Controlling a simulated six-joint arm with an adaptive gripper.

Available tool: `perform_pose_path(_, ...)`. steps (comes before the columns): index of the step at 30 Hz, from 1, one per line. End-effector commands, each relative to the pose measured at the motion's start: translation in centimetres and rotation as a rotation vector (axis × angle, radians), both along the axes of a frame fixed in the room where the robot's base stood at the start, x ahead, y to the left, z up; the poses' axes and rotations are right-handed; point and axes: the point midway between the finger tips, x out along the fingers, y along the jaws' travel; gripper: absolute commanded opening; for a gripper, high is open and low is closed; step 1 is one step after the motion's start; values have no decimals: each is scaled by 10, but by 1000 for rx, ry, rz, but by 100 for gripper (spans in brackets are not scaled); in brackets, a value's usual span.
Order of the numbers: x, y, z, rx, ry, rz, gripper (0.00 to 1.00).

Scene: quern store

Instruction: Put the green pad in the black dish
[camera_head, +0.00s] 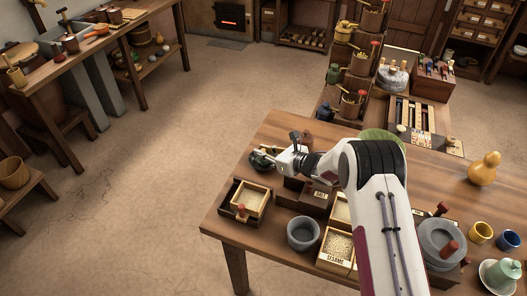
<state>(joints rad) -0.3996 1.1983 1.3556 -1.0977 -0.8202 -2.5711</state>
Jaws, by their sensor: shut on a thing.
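My gripper (277,158) is over the far left part of the wooden table, its wrist coming from the right. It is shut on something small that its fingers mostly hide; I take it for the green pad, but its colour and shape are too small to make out. A dark rounded shape (259,163) shows at the fingertips, at the table's left edge. It may be the black dish, but I cannot tell it clearly from the dark fingers, nor whether the held thing touches it.
On the table (232,226) stand a wooden box (262,189), a grey stone pot (303,234) and a sesame box (337,246). A green bowl (383,135) is partly behind my arm. A yellow gourd (484,168) and a pale green jar (504,271) stand at the right.

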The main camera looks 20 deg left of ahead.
Motion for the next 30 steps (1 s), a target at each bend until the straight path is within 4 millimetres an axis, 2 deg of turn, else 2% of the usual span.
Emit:
perform_pose_path(4, 0, 0, -3, 0, 0, 0, 0)
perform_pose_path(5, 0, 0, -3, 0, 0, 0, 18)
perform_pose_path(6, 0, 0, -2, 0, 0, 0, 29)
perform_pose_path(7, 0, 0, -3, 0, 0, 0, 30)
perform_pose_path(22, 0, 0, 1, 0, 0, 0, 30)
perform_pose_path(30, -5, -15, 7, -1, 1, -1, 30)
